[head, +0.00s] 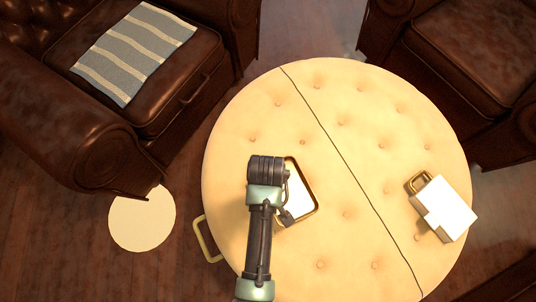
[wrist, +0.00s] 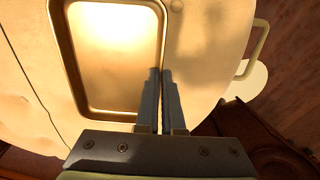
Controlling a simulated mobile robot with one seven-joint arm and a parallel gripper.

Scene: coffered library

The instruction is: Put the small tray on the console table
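The small tray (head: 311,190) has a pale, bright inside and a dark gold rim. It is over the round cream ottoman, partly hidden by my arm in the head view; I cannot tell whether it touches the top. In the wrist view the tray (wrist: 116,40) shows large, left of and beyond the fingers. My gripper (wrist: 162,72) has its two fingers close together at the tray's right rim, one on each side, and looks shut on it. In the head view my gripper (head: 287,214) is at the tray's lower left side. No console table shows.
The round tufted ottoman (head: 300,110) has side handles and a dark cord across its top. A white box-shaped item with a gold handle (head: 443,210) lies at its right. Brown leather armchairs (head: 185,75) stand around, one with a striped cloth (head: 135,52). A pale disc (head: 142,220) is at left.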

